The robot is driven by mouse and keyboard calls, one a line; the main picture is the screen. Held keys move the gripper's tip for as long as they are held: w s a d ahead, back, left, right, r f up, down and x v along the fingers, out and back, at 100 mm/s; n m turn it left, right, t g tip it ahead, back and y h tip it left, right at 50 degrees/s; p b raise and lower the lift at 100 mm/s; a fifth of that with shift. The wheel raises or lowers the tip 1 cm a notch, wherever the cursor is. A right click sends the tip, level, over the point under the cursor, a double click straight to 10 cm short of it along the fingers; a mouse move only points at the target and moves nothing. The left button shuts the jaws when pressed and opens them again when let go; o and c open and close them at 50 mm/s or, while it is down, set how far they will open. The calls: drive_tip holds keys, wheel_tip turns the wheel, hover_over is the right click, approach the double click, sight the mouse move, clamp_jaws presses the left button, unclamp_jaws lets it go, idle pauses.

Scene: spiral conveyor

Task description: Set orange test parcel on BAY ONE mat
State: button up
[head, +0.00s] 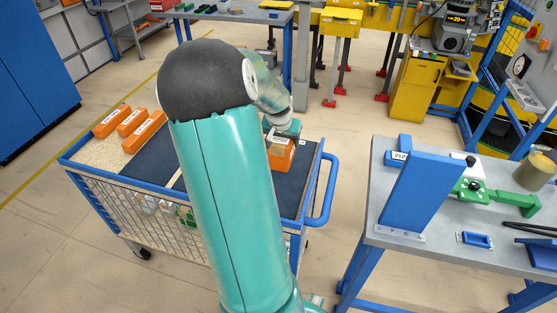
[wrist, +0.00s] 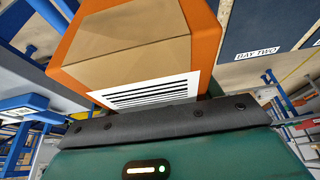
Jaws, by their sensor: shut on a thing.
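My gripper (head: 284,131) is shut on the orange test parcel (head: 281,155), at the right part of a blue-framed cart. In the wrist view the parcel (wrist: 190,40) fills the top middle, with a brown panel and a barcode label facing the dark jaw (wrist: 165,122). Two dark mats lie on the cart: a left one (head: 150,158) and a right one (head: 292,195), over which the parcel appears. I cannot tell whether it touches that mat. The wrist view shows a "BAY TWO" label (wrist: 258,53) beside a dark mat (wrist: 270,22). No BAY ONE lettering is readable.
Several orange parcels (head: 128,122) lie at the cart's left end. The cart (head: 170,228) has wire sides and a blue handle (head: 328,190) at right. A grey bench (head: 440,245) with a blue bracket stands to the right. My arm hides the cart's middle.

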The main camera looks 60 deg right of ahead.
sight(274, 145)
drive_tip(key=a+f, duration=0.1)
drive_tip(key=f, duration=0.1)
drive_tip(key=a+f, duration=0.1)
drive_tip(key=shift+w+a+f, duration=0.2)
drive_tip(key=shift+w+a, duration=0.1)
drive_tip(key=shift+a+f, duration=0.15)
drive_tip(key=shift+f, duration=0.7)
drive_tip(key=shift+a+f, duration=0.1)
drive_tip(key=shift+f, duration=0.75)
drive_tip(key=shift+f, duration=0.1)
drive_tip(key=o, duration=0.8)
drive_tip(key=shift+f, duration=0.1)
drive_tip(key=shift+o, duration=0.2)
drive_tip(key=v, duration=1.1)
drive_tip(key=shift+w+d, duration=0.15)
drive_tip(key=shift+a+r, duration=0.25)
drive_tip(key=shift+r, duration=0.4)
